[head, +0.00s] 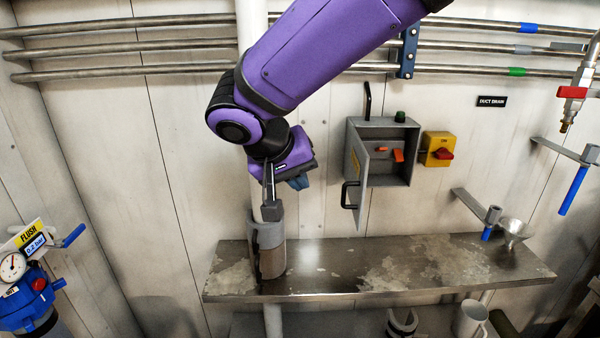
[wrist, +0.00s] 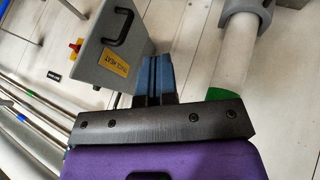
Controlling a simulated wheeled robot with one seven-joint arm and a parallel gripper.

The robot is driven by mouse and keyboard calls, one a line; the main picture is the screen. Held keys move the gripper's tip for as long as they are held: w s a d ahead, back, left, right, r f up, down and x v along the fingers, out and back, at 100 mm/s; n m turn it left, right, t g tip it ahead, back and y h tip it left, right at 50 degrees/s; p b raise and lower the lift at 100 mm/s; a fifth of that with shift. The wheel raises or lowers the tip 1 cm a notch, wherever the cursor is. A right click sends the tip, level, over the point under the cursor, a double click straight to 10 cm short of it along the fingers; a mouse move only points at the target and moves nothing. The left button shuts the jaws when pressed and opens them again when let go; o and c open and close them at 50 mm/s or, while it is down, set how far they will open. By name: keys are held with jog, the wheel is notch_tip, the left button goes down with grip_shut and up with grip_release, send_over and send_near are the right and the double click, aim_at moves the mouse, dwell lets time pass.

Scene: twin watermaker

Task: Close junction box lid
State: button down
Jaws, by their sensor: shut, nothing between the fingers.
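The grey junction box (head: 397,168) is on the back wall, with orange parts inside. Its lid (head: 357,160) stands open, hinged on the left and swung out towards me, with a black handle (head: 349,195). In the wrist view the lid's outer face (wrist: 100,68) shows a black handle (wrist: 122,25) and a yellow label (wrist: 115,63). My gripper (head: 299,183) is left of the lid, near the white pipe. Its blue fingers (wrist: 152,78) are together and empty. They overlap the lid's edge in the wrist view, but a gap shows in the head view.
A vertical white pipe (head: 273,318) with a grey sleeve (head: 269,250) stands close to my gripper. A metal shelf (head: 330,283) lies below the box. A yellow switch with a red knob (head: 438,149) is right of the box. Horizontal pipes (head: 470,69) run above.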

jog(key=w+d+f, duration=0.3)
jog(key=d+f, duration=0.2)
jog(key=d, duration=0.1)
jog(key=shift+w+d, duration=0.2)
jog(key=shift+d, duration=0.15)
jog(key=shift+d+f, duration=0.1)
